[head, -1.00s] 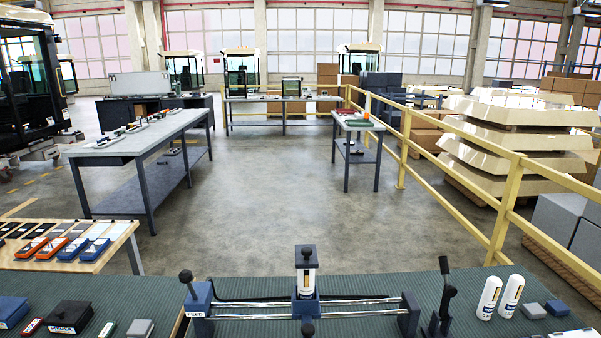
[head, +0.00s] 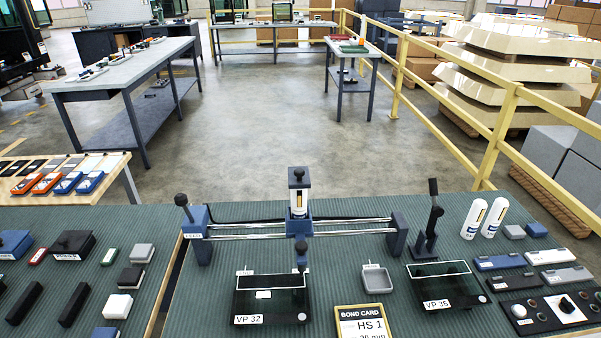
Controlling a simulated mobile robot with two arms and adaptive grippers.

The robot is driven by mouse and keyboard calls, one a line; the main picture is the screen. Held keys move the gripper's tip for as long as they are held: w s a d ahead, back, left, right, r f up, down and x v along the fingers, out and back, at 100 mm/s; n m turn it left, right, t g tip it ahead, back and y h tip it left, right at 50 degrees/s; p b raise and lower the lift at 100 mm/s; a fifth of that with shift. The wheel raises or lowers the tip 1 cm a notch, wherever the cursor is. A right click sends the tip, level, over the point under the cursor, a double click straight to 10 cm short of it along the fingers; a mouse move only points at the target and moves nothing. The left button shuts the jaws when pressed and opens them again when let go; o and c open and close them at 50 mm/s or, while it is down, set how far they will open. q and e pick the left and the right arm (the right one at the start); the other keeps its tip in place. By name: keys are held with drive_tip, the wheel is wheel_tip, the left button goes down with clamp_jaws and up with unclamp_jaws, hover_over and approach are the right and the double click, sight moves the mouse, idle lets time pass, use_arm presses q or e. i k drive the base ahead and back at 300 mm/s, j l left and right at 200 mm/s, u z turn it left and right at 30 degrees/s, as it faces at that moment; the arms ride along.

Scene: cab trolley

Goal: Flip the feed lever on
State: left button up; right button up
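The feed lever (head: 183,206) is a short black lever with a ball knob. It rises from the blue block (head: 198,240) at the left end of a twin-rail rig on the green bench mat, and it tilts a little to the left. The small white label on this block is hard to read now; it reads FEED in the earlier view. A blue carriage (head: 299,222) with a white cartridge stands midway along the rails (head: 350,231). Neither of my grippers is in view.
A black upright lever (head: 430,222) and two white bottles (head: 482,218) stand right of the rig. Small boxes lie at left.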

sight(182, 199)
drive_tip(key=j, duration=1.35)
drive_tip(key=k+u, duration=0.05)
drive_tip(key=k, duration=0.05)
